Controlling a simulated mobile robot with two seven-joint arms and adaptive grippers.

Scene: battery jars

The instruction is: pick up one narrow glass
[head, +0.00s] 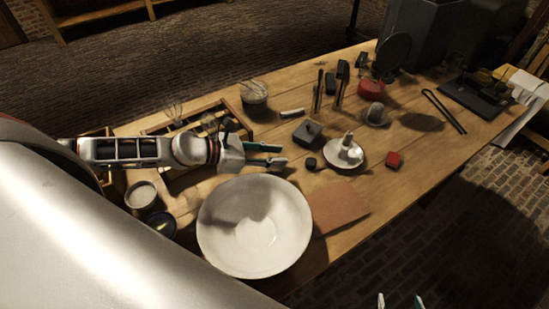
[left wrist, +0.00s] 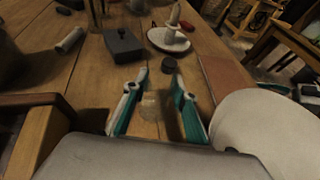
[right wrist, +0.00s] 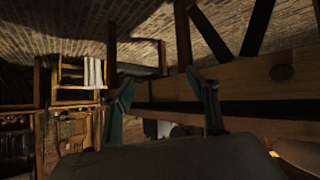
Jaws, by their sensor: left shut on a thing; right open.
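My left gripper (head: 279,155) is over the table, just above the white bowl in the head view. In the left wrist view its fingers (left wrist: 155,80) stand either side of a faint, clear narrow glass (left wrist: 150,106) and are shut on it. The glass's outline is hard to make out, and I cannot pick it out in the head view. More clear glass things (head: 174,111) show by the wooden tray (head: 195,106), partly hidden by my left arm. My right gripper (head: 398,302) is open and empty, off the table's front edge; its fingers also show in the right wrist view (right wrist: 162,88).
A big white bowl (head: 225,240) stands near the front edge, beside a brown board (head: 336,207). Bare wood lies at right (head: 420,155).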

